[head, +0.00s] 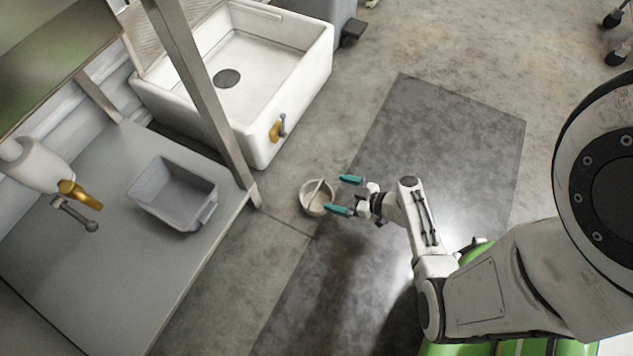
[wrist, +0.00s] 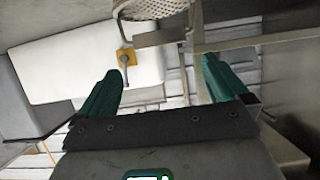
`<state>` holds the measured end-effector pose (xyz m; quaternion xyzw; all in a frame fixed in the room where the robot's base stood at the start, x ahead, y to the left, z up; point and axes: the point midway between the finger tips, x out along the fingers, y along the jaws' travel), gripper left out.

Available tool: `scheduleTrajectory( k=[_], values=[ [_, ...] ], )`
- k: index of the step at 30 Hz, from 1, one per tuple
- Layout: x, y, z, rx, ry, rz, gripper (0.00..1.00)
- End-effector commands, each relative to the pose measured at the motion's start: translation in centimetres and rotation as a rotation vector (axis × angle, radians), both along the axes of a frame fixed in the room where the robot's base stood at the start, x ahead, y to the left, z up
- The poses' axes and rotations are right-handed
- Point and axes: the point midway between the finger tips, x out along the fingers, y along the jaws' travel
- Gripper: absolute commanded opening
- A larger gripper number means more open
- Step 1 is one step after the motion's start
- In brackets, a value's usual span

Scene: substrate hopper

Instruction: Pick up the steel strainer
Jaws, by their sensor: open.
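The steel strainer (head: 315,201) shows in the head view as a round, pale bowl with a bar across it, just left of my gripper (head: 344,195). In the wrist view the mesh of the strainer (wrist: 157,8) is at the top edge, partly cut off, above and beyond the fingertips. My gripper is open, with its two teal fingers apart and nothing between them. The fingertips are close to the strainer; I cannot tell whether they touch it. What holds the strainer up is not clear.
A white sink (head: 262,75) with a brass tap (head: 275,131) stands at the back left. A steel table (head: 120,275) on the left holds a grey bin (head: 172,194). A dark mat (head: 455,135) lies on the floor under my arm. Open floor is at the upper right.

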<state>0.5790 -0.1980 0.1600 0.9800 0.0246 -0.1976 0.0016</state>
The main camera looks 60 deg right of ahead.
Motion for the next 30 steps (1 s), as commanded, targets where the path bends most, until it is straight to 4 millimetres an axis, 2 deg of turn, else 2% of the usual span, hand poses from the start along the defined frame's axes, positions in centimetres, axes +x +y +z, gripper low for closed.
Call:
scheduleTrajectory(
  k=[10, 17, 26, 30],
  values=[
    [4.1, -0.1, -2.2, -0.006, -0.007, -0.010, 1.00],
    [5.6, 0.1, -2.9, -0.007, -0.005, -0.009, 1.00],
    [9.1, 0.5, -4.7, -0.007, -0.006, -0.009, 1.00],
    [9.7, 0.6, -4.9, -0.006, -0.005, -0.009, 1.00]
  ],
)
